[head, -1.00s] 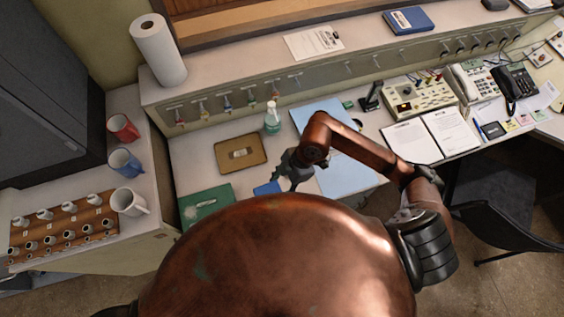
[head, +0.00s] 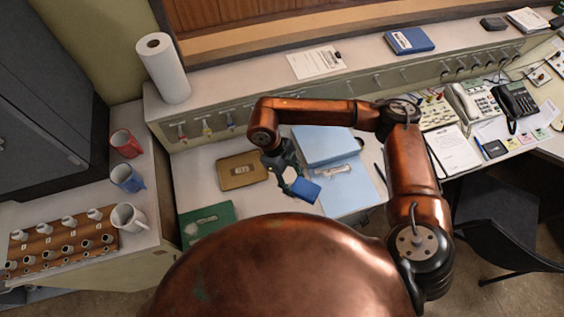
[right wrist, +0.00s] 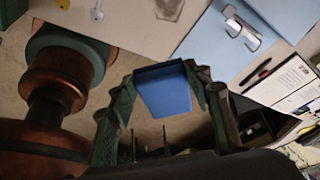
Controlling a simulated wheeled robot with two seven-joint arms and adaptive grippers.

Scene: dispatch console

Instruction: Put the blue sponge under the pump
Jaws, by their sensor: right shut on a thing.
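The blue sponge (head: 305,190) is held by my right gripper (head: 288,184), over the front part of the desk beside the light blue sheets. In the right wrist view the sponge (right wrist: 165,92) sits between the two fingers (right wrist: 163,100), which are shut on it. It looks raised and tilted, but its exact height is hard to tell. The pump bottle does not show now; my right arm covers the area at the back of the desk where it stood. My left gripper is not in view.
Mugs (head: 127,178) and a wooden rack (head: 75,239) stand at left; a paper roll (head: 165,68) stands on the ledge.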

